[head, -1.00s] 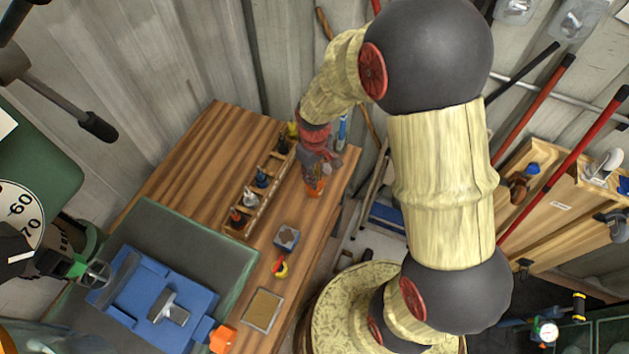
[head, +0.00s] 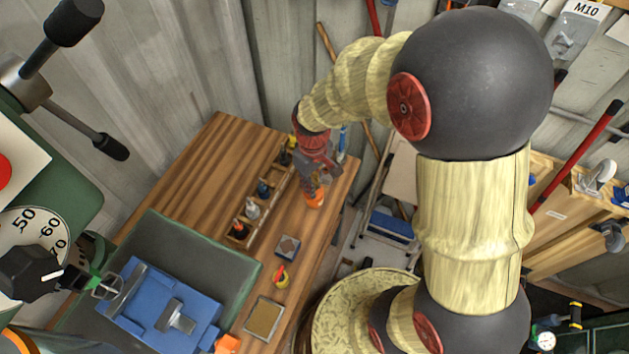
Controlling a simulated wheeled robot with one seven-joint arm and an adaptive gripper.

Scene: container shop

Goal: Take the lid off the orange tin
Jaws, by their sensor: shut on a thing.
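The orange tin (head: 314,199) stands upright on the wooden workbench, near its right edge. My gripper (head: 315,181) points down from above and is shut at the top of the tin, on what appears to be its lid. The fingers and wrist cover the tin's top, so the lid is mostly hidden. A gap between lid and tin cannot be made out at this size.
A wooden rack (head: 262,195) with several small bottles stands just left of the tin. A blue vise (head: 160,310) sits at lower left. Bare bench lies behind the rack.

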